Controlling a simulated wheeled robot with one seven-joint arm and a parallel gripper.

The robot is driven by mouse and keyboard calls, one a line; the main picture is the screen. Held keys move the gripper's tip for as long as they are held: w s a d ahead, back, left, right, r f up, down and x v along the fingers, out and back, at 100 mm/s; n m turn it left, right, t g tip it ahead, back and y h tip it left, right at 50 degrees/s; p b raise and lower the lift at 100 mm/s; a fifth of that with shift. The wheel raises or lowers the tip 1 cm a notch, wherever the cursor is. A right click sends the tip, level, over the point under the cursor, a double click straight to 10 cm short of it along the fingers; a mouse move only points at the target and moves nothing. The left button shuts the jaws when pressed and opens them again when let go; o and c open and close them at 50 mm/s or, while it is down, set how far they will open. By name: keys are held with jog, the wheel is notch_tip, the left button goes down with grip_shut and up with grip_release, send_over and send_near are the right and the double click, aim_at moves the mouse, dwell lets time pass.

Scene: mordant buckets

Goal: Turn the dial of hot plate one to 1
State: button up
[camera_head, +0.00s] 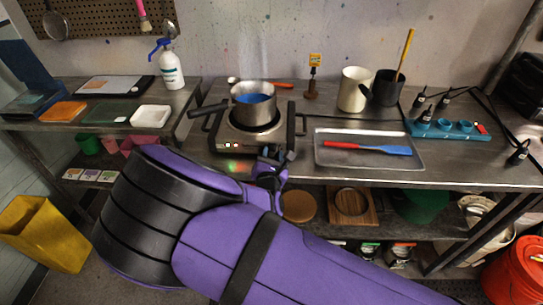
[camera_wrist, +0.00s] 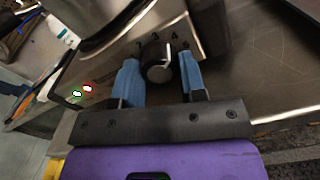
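The hot plate (camera_head: 222,136) stands on the metal bench with a saucepan (camera_head: 254,114) of blue liquid on it. Its dial (camera_wrist: 158,66) is a dark round knob with a light pointer mark, on the front panel. In the head view my gripper (camera_head: 271,168) is at the hot plate's front right and hides the dial.
Red and green lights (camera_wrist: 82,91) glow on the panel left of the dial. A metal tray (camera_head: 335,158) with a red-and-blue spatula (camera_head: 384,149) lies right of the hot plate. The pan's handle (camera_head: 207,110) sticks out left. A shelf runs below the bench.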

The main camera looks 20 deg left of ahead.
jog(key=c, duration=0.3)
jog(key=shift+n, duration=0.3)
jog(key=n, duration=0.3)
jog(key=shift+n, duration=1.9)
jog(key=o, duration=0.9)
jog(key=shift+s, duration=0.15)
